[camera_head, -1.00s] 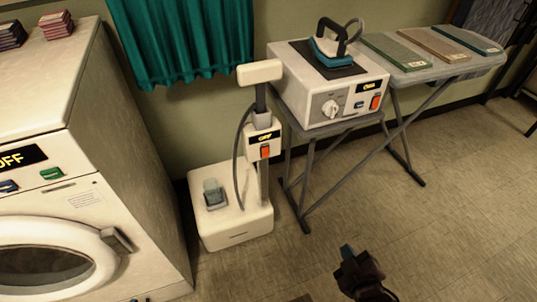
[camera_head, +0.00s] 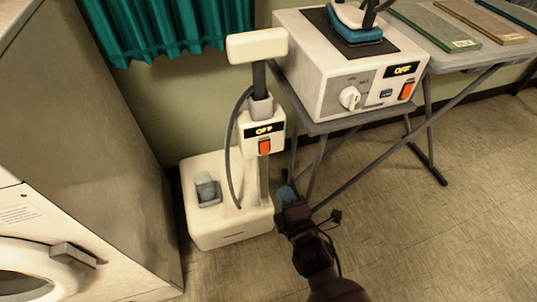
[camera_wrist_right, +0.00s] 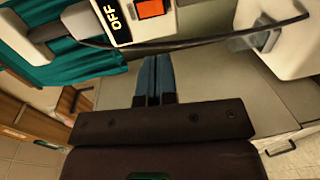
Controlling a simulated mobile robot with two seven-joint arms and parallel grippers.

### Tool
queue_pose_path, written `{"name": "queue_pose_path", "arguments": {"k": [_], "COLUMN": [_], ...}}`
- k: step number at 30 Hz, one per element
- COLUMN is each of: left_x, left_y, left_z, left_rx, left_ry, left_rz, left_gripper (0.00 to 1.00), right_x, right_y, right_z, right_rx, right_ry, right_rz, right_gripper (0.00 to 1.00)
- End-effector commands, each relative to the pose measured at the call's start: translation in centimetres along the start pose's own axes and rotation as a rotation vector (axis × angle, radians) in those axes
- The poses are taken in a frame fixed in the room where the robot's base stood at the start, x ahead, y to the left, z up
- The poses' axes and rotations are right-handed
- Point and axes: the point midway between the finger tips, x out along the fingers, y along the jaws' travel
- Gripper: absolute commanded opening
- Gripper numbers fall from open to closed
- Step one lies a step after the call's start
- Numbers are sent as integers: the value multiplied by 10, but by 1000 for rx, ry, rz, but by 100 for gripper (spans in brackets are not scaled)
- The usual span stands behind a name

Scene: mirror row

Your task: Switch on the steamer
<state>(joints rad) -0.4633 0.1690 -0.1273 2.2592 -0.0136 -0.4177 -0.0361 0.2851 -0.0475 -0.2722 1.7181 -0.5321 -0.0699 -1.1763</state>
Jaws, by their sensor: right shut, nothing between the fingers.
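The white steamer (camera_head: 228,228) stands on the floor, with a pole, a dark hose and a white head at the top. Its control box has a display (camera_head: 264,130) reading OFF above an orange switch (camera_head: 265,147). In the right wrist view the display (camera_wrist_right: 112,18) and the orange switch (camera_wrist_right: 151,8) show at the top edge. My right gripper (camera_head: 287,193) is to the right of the pole and lower in the picture than the switch. Its blue fingers (camera_wrist_right: 153,62) are shut and empty, apart from the switch. My left gripper is not in view.
An ironing station (camera_head: 345,98) with an orange switch and its own OFF display stands on a stand at right, beside an ironing board (camera_head: 474,52). A white washing machine (camera_head: 25,212) is at left. A teal curtain (camera_head: 185,25) hangs behind.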

Motion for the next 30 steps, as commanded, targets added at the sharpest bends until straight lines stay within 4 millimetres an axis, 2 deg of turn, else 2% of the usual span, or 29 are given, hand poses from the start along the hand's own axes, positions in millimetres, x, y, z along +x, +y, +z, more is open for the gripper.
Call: {"name": "queue_pose_path", "arguments": {"k": [11,19,30], "left_x": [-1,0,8], "left_y": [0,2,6], "left_z": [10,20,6], "left_rx": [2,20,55], "left_ry": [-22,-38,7], "left_rz": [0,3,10], "left_gripper": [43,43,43], "right_x": [6,40,91], "right_y": [-1,-4,-5], "right_z": [0,0,0], "right_rx": [4,5,6], "right_ry": [0,0,0], "right_rz": [-2,-5,-6], "right_gripper": [0,0,0]}}
